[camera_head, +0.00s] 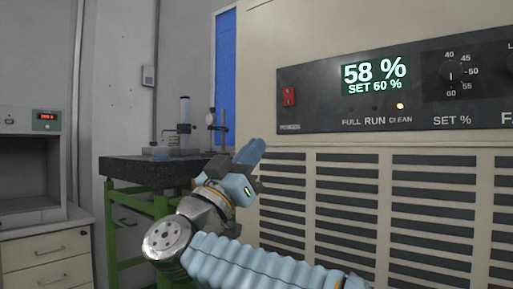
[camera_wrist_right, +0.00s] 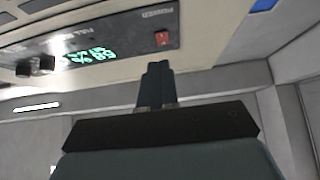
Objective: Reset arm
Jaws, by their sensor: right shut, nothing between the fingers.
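My right arm comes in from the bottom right of the head view, bent at a joint. Its gripper (camera_head: 250,152) is raised in front of the left end of a large beige machine (camera_head: 270,50). The gripper is shut and holds nothing. In the right wrist view the shut fingers (camera_wrist_right: 157,72) point toward the machine's dark control panel (camera_wrist_right: 120,45), which appears upside down there. A red power switch (camera_wrist_right: 162,39) is just beyond the fingertips in that picture; I see no contact. The switch also shows on the panel in the head view (camera_head: 289,96). My left gripper is not in view.
The panel display (camera_head: 376,75) reads 58 % and SET 60 %, with a knob (camera_head: 452,71) to its right. Vents (camera_head: 340,200) fill the machine's lower front. A dark-topped bench (camera_head: 125,170) on green legs carries a stand at the left. A cabinet (camera_head: 40,245) stands far left.

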